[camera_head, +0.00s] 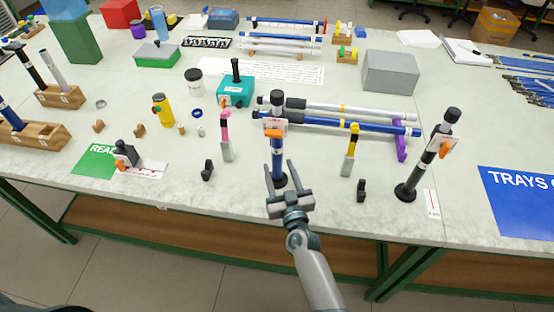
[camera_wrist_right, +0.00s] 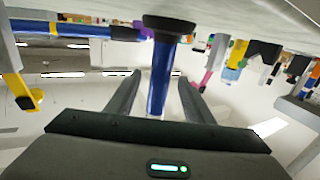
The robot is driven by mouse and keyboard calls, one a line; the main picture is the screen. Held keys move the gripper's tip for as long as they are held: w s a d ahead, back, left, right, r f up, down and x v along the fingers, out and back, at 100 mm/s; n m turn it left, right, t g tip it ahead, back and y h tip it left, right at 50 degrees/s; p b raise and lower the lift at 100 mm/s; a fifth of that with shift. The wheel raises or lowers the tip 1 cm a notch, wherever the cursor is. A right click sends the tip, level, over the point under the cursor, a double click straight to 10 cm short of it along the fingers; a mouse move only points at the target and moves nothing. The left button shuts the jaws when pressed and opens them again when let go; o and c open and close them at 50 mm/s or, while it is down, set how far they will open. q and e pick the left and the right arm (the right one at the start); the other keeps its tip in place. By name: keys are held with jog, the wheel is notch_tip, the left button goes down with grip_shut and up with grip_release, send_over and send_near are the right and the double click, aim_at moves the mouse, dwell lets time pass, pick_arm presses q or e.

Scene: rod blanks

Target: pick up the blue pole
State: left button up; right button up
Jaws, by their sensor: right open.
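A blue pole (camera_head: 277,158) with a black top and an orange tag stands upright on a round black base near the table's front middle. My right gripper (camera_head: 281,168) is open, its two fingers on either side of the pole in the picture. In the right wrist view, which looks upside down, the blue pole (camera_wrist_right: 160,75) and its black base (camera_wrist_right: 170,25) show between the open fingers (camera_wrist_right: 159,76). I see no finger pressed on the pole; how deep it sits between them is hard to tell. My left gripper is not in view.
Another blue pole (camera_head: 350,124) lies across a rack behind. A dark pole (camera_head: 421,168) stands at the right. A pink-topped tool (camera_head: 226,140) and a yellow-topped tool (camera_head: 350,150) flank the upright pole. Small black blocks (camera_head: 207,171) (camera_head: 361,190) stand near the front edge.

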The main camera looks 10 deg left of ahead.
aim_at(281, 155)
dwell(0.3)
grip_shut()
jog(key=shift+r, duration=0.1)
jog(key=shift+r+p, duration=0.7)
jog(key=shift+p, duration=0.05)
jog(key=r+p, duration=0.2)
jog(key=d+r+p, duration=0.1)
jog(key=p, duration=0.1)
jog(key=shift+s+r, duration=0.15)
jog(key=shift+r, duration=0.25)
jog(key=s+d+r+p, duration=0.4)
jog(key=d+r+p, duration=0.1)
jog(key=d, duration=0.4)
jog(key=shift+s+d+r, duration=0.15)
jog(key=shift+d+r, duration=0.25)
